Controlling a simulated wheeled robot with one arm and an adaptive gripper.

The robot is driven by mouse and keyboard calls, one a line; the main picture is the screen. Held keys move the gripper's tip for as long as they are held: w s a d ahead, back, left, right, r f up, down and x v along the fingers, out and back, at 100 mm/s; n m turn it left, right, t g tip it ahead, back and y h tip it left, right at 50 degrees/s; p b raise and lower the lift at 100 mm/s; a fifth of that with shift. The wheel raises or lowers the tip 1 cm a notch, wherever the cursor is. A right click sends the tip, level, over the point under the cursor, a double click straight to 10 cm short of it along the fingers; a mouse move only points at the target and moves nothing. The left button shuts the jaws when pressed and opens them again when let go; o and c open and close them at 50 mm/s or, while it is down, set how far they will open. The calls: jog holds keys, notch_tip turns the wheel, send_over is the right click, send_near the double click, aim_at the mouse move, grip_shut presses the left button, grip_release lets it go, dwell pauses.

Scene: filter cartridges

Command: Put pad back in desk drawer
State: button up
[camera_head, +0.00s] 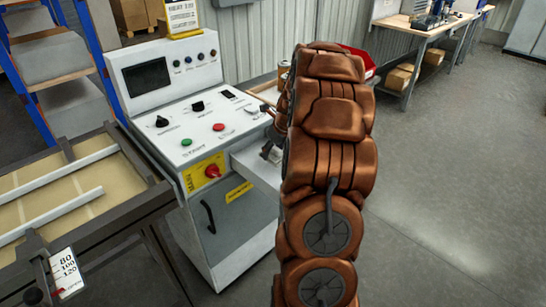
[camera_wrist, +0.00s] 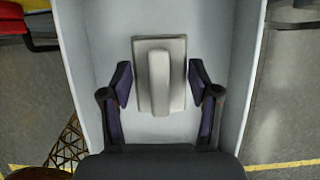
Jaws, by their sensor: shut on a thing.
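The pad (camera_wrist: 172,88) is a pale grey block with a raised rounded ridge along its middle. In the wrist view it lies between the two dark fingers of my gripper (camera_wrist: 159,84), which is shut on it. The pad is over or inside the open white desk drawer (camera_wrist: 246,60), between its side walls. I cannot tell whether it touches the drawer floor. In the head view the drawer (camera_head: 262,170) sticks out from the right side of the desk's front. My gripper (camera_head: 271,150) is partly hidden there by my arm, and the pad cannot be made out.
The control desk (camera_head: 205,115) carries buttons, knobs and a dark screen. A red knob (camera_head: 212,171) on a yellow plate sits on its front, above a handled door (camera_head: 225,230). A conveyor-like table (camera_head: 80,190) stands at the left. Floor (camera_head: 440,200) to the right is clear.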

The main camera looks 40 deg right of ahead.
aim_at(273, 157)
jog(key=shift+f, duration=1.7)
jog(key=o, duration=1.1)
jog(key=shift+f, duration=0.15)
jog(key=b+v, duration=0.1)
jog(key=v, duration=1.1)
